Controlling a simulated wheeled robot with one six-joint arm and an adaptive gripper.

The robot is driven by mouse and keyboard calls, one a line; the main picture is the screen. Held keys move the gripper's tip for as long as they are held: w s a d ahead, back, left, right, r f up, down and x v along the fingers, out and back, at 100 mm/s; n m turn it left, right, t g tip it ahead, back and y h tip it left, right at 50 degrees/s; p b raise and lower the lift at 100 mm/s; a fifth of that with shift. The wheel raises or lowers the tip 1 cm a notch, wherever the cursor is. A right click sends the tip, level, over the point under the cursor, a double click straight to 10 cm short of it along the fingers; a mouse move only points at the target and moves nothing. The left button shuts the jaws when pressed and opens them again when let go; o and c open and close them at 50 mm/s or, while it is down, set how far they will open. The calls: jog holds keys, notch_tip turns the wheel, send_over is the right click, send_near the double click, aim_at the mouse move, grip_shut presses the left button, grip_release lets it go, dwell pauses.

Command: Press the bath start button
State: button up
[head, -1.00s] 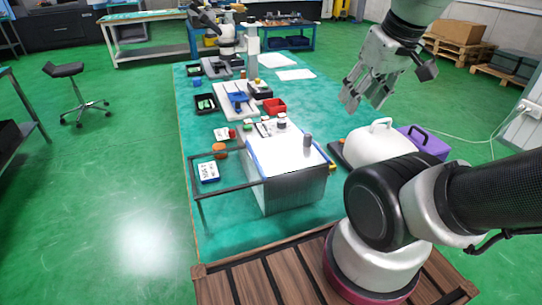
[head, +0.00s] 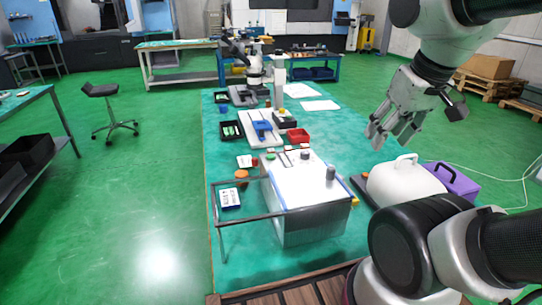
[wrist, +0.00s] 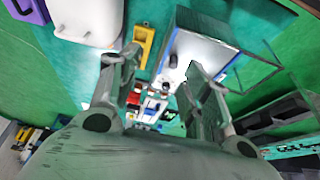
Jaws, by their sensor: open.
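The bath (head: 310,222) is a grey tank with a white top and blue edges on the teal bench, with a dark grey knob (head: 331,174) on its top. A small green spot (head: 271,156), possibly a button, shows at the bath's far left corner; I cannot tell if it is the start button. My gripper (head: 387,137) hangs open and empty, up and to the right of the bath, apart from it. In the wrist view its fingers (wrist: 162,62) are spread, with the bath (wrist: 204,50) beyond them.
A metal frame (head: 285,213) stands at the bath's front and left. A white handled container (head: 402,187) and a purple case (head: 455,185) stand to the right. A red bin (head: 298,135) and a blue item (head: 262,130) lie farther back.

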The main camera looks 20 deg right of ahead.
grip_shut()
dwell(1.2)
